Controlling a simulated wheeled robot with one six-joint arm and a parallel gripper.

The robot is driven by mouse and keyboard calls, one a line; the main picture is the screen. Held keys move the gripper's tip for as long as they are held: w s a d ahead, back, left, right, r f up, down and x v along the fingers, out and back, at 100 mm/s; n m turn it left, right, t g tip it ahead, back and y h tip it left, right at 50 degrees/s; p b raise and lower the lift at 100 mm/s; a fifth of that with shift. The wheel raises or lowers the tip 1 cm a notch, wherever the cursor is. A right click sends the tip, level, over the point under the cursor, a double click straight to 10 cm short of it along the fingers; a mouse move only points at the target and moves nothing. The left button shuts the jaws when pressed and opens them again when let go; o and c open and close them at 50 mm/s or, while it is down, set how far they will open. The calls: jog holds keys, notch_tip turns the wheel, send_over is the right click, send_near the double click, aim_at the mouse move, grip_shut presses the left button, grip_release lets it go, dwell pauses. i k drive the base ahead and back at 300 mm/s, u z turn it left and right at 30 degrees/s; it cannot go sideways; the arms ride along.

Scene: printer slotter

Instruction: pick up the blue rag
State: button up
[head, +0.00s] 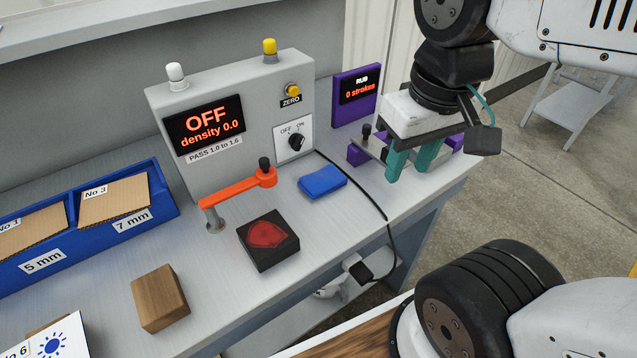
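The blue rag (322,182) is a small folded pad lying flat on the grey bench, in front of the grey control box and left of a black cable. My gripper (410,168) is to the right of the rag, above the bench's right end, with its teal fingers pointing down. The two fingers show a gap between them and nothing is seen held there. The gripper is apart from the rag.
The control box (240,120) reads OFF. An orange lever (238,188), a black block with a red top (268,240) and a wooden block (160,298) stand nearby. A purple rub counter (355,97) is behind my gripper. A blue tray (165,205) holds cardboard pieces at left.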

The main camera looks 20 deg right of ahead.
aim_at(322, 182)
jog(key=k, duration=0.5)
jog(key=z, duration=1.7)
jog(key=k, duration=0.85)
jog(key=u, duration=1.3)
jog(key=i, duration=1)
